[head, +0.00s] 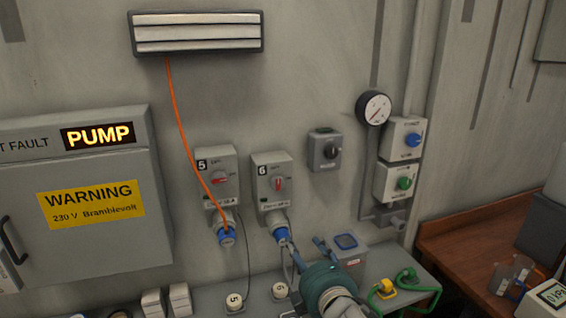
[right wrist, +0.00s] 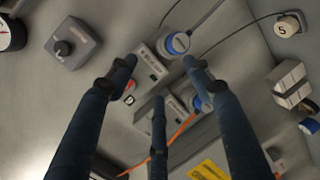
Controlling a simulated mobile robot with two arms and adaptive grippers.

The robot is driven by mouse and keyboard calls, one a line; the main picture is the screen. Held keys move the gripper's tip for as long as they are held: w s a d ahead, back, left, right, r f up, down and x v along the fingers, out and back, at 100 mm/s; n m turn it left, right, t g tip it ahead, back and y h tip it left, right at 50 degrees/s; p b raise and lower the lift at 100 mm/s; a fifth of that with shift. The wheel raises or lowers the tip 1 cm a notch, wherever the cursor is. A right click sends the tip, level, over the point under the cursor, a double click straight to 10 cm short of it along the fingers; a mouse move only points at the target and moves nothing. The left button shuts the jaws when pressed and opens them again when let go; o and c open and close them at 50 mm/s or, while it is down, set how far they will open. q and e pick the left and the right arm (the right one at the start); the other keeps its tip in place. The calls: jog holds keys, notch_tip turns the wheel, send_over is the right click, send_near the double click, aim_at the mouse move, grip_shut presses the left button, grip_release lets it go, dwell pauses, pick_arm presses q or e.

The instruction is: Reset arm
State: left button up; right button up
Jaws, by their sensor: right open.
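My right gripper (head: 303,246) comes in from the bottom of the head view. Its blue fingers are spread and point at the wall, just right of and below the blue plug (head: 282,235) under switch box 6 (head: 272,180). In the right wrist view, the three fingers of my right gripper (right wrist: 160,74) stand apart with nothing held between them. A blue connector (right wrist: 177,44) shows beyond the fingertips; I cannot tell whether a finger touches it. My left gripper is not in view.
Switch box 5 (head: 218,175) has a blue plug with an orange cable (head: 180,125) rising to a vent. A warning cabinet (head: 85,200) is at left. A gauge (head: 373,107) and a grey rotary switch (head: 325,149) are at right. A wooden desk (head: 470,245) stands lower right.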

jog(key=s+d+f+m+g+h, duration=0.1)
jog(key=s+d+f+m+g, duration=0.3)
jog(key=s+f, duration=0.5)
jog(key=s+d+f+m+g+h, duration=0.2)
jog(key=s+d+f+m, duration=0.35)
jog(key=s+f, duration=0.3)
jog(key=s+d+f+m+g, duration=0.3)
jog(key=s, duration=0.7)
jog(key=s+d+f+m+g, duration=0.2)
jog(key=s+f+m+g, duration=0.15)
jog(key=s, duration=0.65)
jog(key=s+f+b, duration=0.3)
jog(key=f+b, duration=0.4)
jog(key=f, duration=2.8)
jog(key=s+d+f+g+b, duration=0.1)
jog(key=s+d+f+b, duration=0.2)
jog(key=s+f, duration=1.3)
notch_tip(320, 180, down, 3)
jog(key=shift+d+g+h+b, duration=0.15)
jog(key=shift+g+h+b, duration=0.2)
jog(key=shift+b, duration=0.45)
